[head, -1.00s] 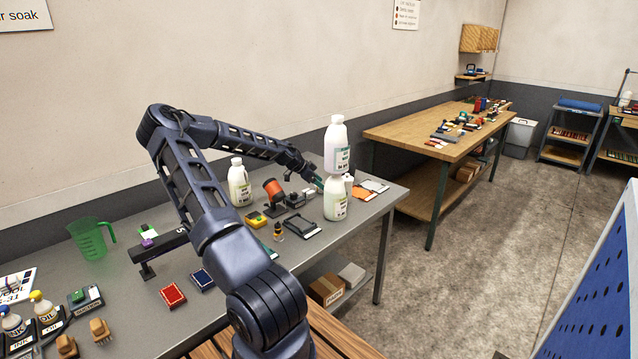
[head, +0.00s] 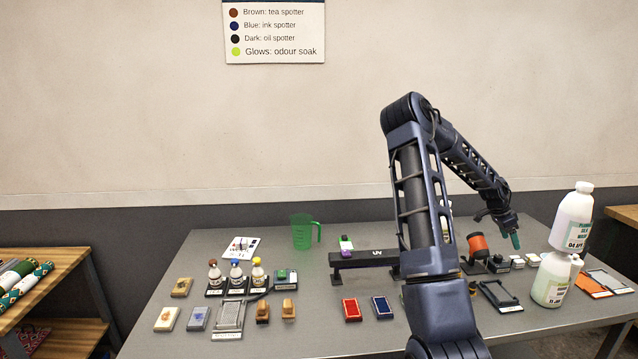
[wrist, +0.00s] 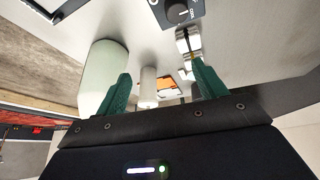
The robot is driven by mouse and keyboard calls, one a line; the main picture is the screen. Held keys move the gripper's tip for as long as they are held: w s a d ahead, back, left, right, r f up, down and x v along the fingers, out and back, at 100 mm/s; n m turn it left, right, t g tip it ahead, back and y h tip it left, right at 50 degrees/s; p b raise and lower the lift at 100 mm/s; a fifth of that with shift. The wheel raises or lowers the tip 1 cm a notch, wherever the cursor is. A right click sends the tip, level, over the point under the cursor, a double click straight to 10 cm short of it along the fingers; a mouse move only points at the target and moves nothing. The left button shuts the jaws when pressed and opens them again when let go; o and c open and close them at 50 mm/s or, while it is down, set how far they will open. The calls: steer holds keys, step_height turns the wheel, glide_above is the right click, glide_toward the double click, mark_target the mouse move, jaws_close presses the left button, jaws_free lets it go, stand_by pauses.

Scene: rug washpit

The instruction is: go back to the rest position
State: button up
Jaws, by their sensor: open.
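My gripper (head: 514,238) hangs low over the right part of the grey table (head: 360,340) in the head view, at the end of my raised, bent arm. Its green fingers are spread apart with nothing between them in the wrist view (wrist: 165,90). A pale bottle (wrist: 105,75) also shows beside the left finger in the wrist view.
An orange-red device (head: 478,245) stands just left of my gripper. A dark frame (head: 500,294) lies below it. A green jug (head: 302,232), dropper bottles (head: 236,275), a red pad (head: 351,309) and a blue pad (head: 382,307) stand further left. The front edge is mostly clear.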

steer(key=a+r+n, duration=0.1)
steer(key=a, duration=0.1)
steer(key=w+a+r+t+y, duration=0.1)
steer(key=a, duration=0.2)
steer(key=a+r+n, duration=0.1)
steer(key=a+r, duration=0.1)
steer(key=shift+w+a+n+t+y, duration=0.25)
steer(key=shift+a+n+t+y, duration=0.05)
steer(key=s+a+r+n+t+y, duration=0.1)
steer(key=s+a+r+n, duration=0.2)
steer(key=a, duration=0.5)
steer(key=s+a+r+n+t+y, duration=0.1)
steer(key=a+r+n+y, duration=0.1)
steer(key=a+r, duration=0.45)
steer(key=s+a+r+n+t+y, duration=0.1)
steer(key=s+a+r+n, duration=0.15)
steer(key=a, duration=0.75)
steer(key=s+a+r+n+t, duration=0.1)
steer(key=s+a+r+n, duration=0.2)
steer(key=s+a, duration=0.6)
steer(key=s+a+r+n, duration=0.3)
steer(key=s+a+n, duration=0.4)
steer(key=s+a, duration=0.3)
steer(key=shift+s+r+t, duration=0.15)
steer(key=shift+s+t, duration=0.25)
steer(key=shift+s, duration=0.1)
steer(key=shift+a, duration=0.1)
